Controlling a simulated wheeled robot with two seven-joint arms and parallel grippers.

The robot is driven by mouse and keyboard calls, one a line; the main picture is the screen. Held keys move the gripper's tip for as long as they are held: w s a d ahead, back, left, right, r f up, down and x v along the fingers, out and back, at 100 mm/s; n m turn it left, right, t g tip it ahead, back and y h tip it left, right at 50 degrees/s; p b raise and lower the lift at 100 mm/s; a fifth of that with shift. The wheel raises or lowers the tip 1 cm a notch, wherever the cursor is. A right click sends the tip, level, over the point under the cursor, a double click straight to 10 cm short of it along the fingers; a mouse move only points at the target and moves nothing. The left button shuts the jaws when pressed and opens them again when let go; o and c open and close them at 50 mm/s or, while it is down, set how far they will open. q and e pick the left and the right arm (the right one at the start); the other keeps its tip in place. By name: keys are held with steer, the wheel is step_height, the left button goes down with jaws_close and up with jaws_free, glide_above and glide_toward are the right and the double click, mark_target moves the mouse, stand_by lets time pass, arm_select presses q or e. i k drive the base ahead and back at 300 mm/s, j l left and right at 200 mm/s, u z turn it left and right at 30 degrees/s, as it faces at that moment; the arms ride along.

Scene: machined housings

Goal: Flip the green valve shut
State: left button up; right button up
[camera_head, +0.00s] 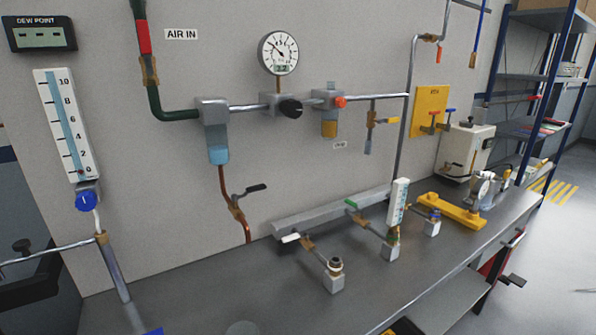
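The green valve lever (351,204) sits on the middle branch of the grey manifold bar (320,215) on the bench. The lever is small and points up and left from its brass body (360,218), seemingly close to in line with its branch pipe; the exact angle is hard to tell at this size. The branch pipe runs down and right to a grey block (390,253) carrying a white upright flow tube (398,202). Neither of my grippers can be made out in the head view.
A yellow bracket (450,210) lies farther right. The front of the bench (230,290) is mostly clear. Wall pipes and a gauge (278,53) stand behind.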

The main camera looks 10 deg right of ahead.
mark_target(363, 211)
steer(key=i+l+u, duration=0.2)
steer(key=l, duration=0.65)
steer(key=i+l+u, duration=0.25)
steer(key=l, duration=0.65)
steer(key=l+u, duration=0.2)
steer(key=l, duration=0.7)
